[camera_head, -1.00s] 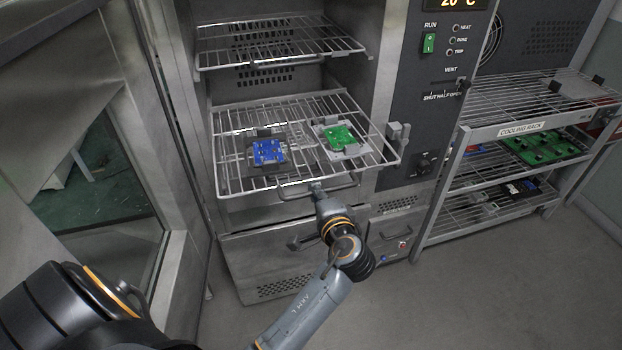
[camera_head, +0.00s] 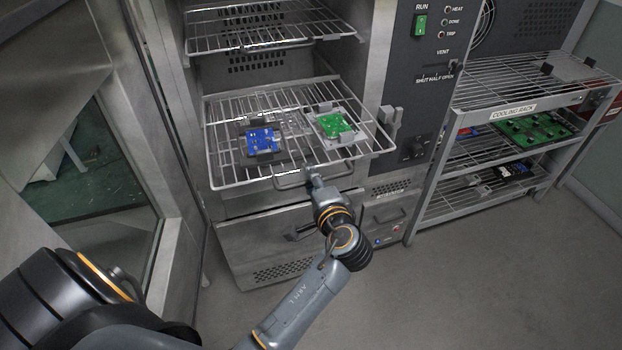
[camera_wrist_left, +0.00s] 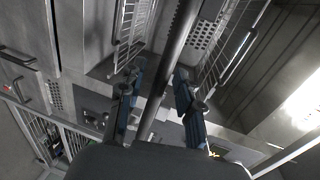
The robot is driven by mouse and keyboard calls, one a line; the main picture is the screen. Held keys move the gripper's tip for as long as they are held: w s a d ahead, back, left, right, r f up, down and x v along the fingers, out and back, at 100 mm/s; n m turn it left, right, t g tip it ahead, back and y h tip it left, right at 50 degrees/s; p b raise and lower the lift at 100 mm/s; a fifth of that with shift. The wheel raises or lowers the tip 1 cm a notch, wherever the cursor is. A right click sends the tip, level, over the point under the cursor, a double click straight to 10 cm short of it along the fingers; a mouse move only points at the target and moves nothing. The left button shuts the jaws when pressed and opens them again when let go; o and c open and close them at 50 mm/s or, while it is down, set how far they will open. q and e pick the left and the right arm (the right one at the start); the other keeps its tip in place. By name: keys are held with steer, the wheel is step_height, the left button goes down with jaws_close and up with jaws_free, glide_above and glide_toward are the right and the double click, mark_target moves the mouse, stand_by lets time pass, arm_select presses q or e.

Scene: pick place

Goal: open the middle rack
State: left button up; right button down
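The middle rack (camera_head: 222,172) is a wire shelf in the oven, standing partly out past the front opening. It carries a blue board (camera_head: 262,141) at left and a green board (camera_head: 334,125) at right. Its front handle (camera_head: 285,183) is a thin bar below the front edge. My left gripper (camera_head: 311,172) is at the right part of this handle. In the left wrist view a bar (camera_wrist_left: 182,40) runs between the two fingers of the left gripper (camera_wrist_left: 157,85), with visible gaps; the fingers look apart. Contact is unclear. My right gripper is out of view.
An upper wire rack (camera_head: 262,38) is above, inside the oven. A closed lower drawer (camera_head: 262,238) is below. The control panel (camera_head: 430,70) and a cooling rack (camera_head: 512,112) with boards are at right. A glazed door (camera_head: 165,225) stands at left. Floor is clear at lower right.

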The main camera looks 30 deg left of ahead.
arm_select(q)
steer(key=v, duration=0.7)
steer(key=shift+s+d, duration=0.15)
steer(key=shift+d, duration=0.05)
stand_by(0.3)
